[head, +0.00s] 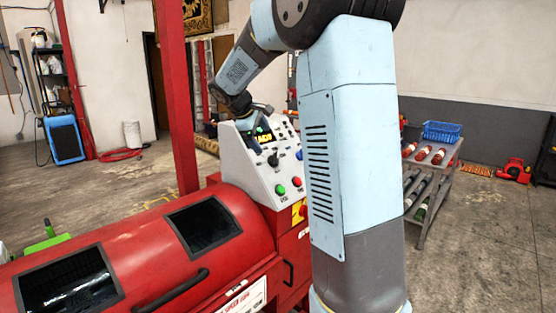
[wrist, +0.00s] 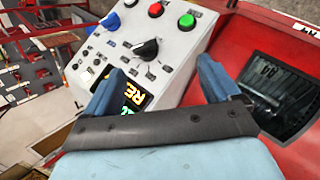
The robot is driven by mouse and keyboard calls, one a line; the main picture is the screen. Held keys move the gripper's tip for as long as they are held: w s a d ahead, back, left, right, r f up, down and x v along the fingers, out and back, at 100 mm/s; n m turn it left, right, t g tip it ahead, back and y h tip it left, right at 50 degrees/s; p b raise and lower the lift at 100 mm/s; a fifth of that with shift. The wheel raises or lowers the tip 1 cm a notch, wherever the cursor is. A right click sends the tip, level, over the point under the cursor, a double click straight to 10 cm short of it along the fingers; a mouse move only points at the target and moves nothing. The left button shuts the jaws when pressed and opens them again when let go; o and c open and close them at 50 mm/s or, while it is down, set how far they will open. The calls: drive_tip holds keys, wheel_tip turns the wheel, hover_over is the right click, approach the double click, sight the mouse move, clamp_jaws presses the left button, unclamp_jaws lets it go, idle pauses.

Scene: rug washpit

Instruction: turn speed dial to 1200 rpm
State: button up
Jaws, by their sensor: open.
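The control panel (head: 247,172) is a sloped pale box on the end of the red drum machine; it also shows in the wrist view (wrist: 175,52). A large black dial (wrist: 147,48) with a light pointer mark sits on it, also seen in the head view (head: 273,160). Its scale is too small to read. My gripper (wrist: 160,67) is open over the panel, its two blue fingers apart. The dial lies beyond the fingertips, roughly between them, with nothing gripped. A lit display (wrist: 135,97) is partly hidden by my gripper. In the head view my gripper (head: 258,124) hovers at the panel's upper part.
The panel also carries a green button (head: 280,190), a red button (head: 296,181), a blue knob (wrist: 110,22) and small switches. A red post (head: 175,95) stands behind the machine. A grey cart (head: 435,185) with bottles and a blue basket (head: 442,131) stands at right.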

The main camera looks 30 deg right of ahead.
drive_tip(key=n+h, duration=0.1)
approach(276, 157)
drive_tip(key=x, duration=1.1)
drive_tip(key=shift+w, duration=0.1)
